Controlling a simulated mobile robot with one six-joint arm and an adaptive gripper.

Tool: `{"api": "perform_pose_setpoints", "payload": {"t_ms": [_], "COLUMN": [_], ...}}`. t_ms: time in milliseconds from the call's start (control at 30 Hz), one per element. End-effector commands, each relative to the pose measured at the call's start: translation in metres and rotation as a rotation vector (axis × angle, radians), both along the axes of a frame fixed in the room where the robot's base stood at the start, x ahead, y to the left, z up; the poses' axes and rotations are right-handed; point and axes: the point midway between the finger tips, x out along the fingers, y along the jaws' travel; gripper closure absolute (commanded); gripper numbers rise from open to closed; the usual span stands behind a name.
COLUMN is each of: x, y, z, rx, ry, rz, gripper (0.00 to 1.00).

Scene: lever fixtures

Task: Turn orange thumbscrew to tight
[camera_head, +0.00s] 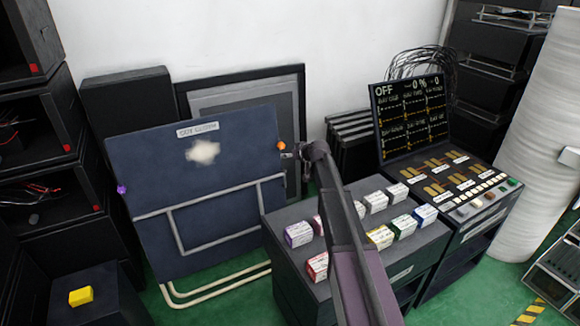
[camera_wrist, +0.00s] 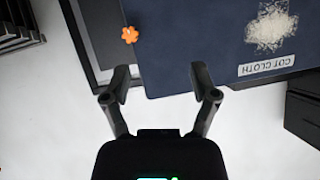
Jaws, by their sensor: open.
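The orange thumbscrew (camera_head: 281,146) sits on the upper right edge of a dark blue board (camera_head: 150,165). In the wrist view the orange thumbscrew (camera_wrist: 130,35) has a lobed rim and lies beyond the fingertips, nearer the left finger. My gripper (camera_head: 292,152) is beside the thumbscrew on its right in the head view. In the wrist view my gripper (camera_wrist: 161,82) is open with nothing between its fingers. A purple knob (camera_head: 121,189) is on the board's left edge. Whether the thumbscrew is tight cannot be told.
A pale patch (camera_head: 203,152) and a label (camera_head: 198,129) are on the board. A dark cabinet (camera_head: 280,262) with several small coloured boxes stands below my arm. A control console (camera_head: 462,190) is to the right. Framed panels (camera_head: 290,85) lean behind the board.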

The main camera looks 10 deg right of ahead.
Motion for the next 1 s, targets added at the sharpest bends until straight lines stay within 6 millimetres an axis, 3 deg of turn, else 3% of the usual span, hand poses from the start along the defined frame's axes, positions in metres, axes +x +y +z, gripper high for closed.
{"api": "perform_pose_setpoints", "payload": {"t_ms": [700,1000], "x": [-0.098,-0.121], "y": [0.025,0.028], "z": [0.018,0.02], "rx": [-0.04,-0.054], "ry": [0.233,0.293], "rz": [0.038,0.038], "gripper": [0.24,0.24]}}
